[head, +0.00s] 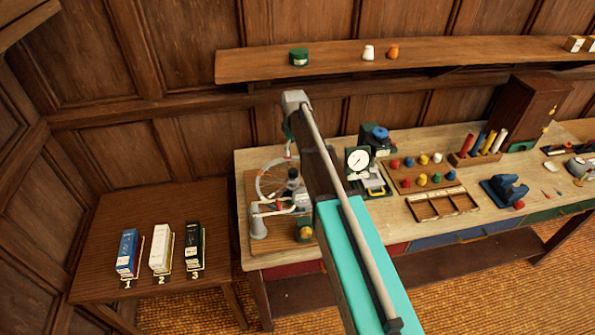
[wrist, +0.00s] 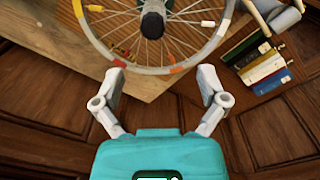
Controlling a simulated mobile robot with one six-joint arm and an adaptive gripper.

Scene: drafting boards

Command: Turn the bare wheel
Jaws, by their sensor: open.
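The bare wheel (wrist: 150,71) fills the top of the wrist view. It has a pale grey rim with no tyre, thin spokes and a dark hub (wrist: 152,22). White, yellow, red and orange marks sit along the rim, and its upper part is cut off. My gripper (wrist: 161,72) is open and empty, with its two grey fingers apart at the near edge of the rim. I cannot tell whether a finger touches it. In the head view the wheel (head: 264,181) stands at the bench's left end, partly hidden by my arm.
A side table (head: 100,235) at left holds a blue box (head: 127,250), a white box (head: 160,248) and a black box (head: 194,245). Right of the wheel, the workbench (head: 400,232) carries a dial gauge (head: 358,160), a peg rack (head: 405,180) and an empty divided tray (head: 441,205). A shelf (head: 340,60) runs above.

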